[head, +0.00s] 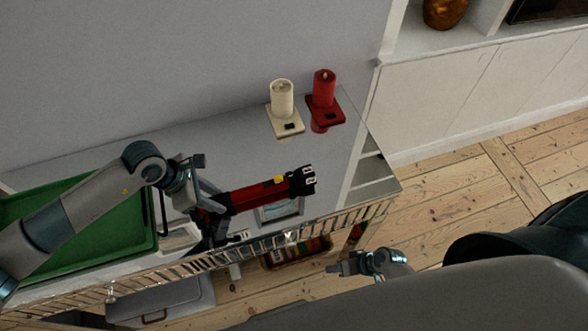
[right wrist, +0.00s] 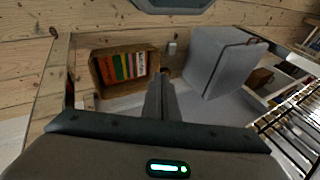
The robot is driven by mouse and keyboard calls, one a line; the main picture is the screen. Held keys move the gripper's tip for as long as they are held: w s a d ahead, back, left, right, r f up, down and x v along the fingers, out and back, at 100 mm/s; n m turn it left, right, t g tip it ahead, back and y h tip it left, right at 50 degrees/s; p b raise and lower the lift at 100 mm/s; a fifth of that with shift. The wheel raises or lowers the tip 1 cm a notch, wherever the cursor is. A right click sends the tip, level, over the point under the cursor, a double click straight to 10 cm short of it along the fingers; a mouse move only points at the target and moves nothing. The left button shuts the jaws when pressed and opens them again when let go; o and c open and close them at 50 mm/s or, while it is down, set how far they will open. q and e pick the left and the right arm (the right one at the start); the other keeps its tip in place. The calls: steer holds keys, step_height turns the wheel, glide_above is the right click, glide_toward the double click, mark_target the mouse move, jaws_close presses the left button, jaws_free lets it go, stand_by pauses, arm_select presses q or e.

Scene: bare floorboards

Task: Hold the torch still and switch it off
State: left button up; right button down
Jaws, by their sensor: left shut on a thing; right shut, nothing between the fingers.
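The torch (head: 258,194) is red and black, with a small yellow part near its wide dark end, which points right in the head view. My left gripper (head: 213,214) is shut on the torch near its left end and holds it over the grey table top. My right gripper (head: 338,268) is shut and empty, lower right of the torch and apart from it, beyond the table's front edge. Its closed fingers also show in the right wrist view (right wrist: 160,98). The torch does not show in that view. Whether the torch is lit cannot be told.
A green tray (head: 135,243) lies on the table at left. A cream candle (head: 282,98) and a red candle (head: 324,88) stand at the back. Below are a basket of books (right wrist: 97,75) and a grey box (right wrist: 215,65). Floorboards (head: 460,220) are clear at right.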

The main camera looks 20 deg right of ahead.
mark_target(278, 179)
steer(key=w+a+r+n+y, duration=0.1)
steer(key=w+a+r, duration=0.1)
steer(key=r, duration=0.9)
steer(key=w+a+r+n+y, duration=0.2)
steer(key=w+r, duration=0.3)
steer(key=r, duration=0.6)
steer(key=w+a+r+n+y, duration=0.1)
steer(key=w+a+r, duration=0.1)
steer(key=r, duration=0.9)
steer(key=shift+w+r+n, duration=0.2)
steer(key=shift+w+n, duration=0.2)
steer(key=shift+w, duration=0.35)
steer(key=w+d+r+m+t+h, duration=0.1)
steer(key=w+d+r+m+h, duration=0.1)
steer(key=w+r, duration=0.3)
step_height(278, 179, up, 3)
steer(key=shift+w+d+r+h, duration=0.1)
steer(key=shift+w+d+h, duration=0.3)
steer(key=shift+d+h, duration=0.45)
steer(key=shift+x, duration=5)
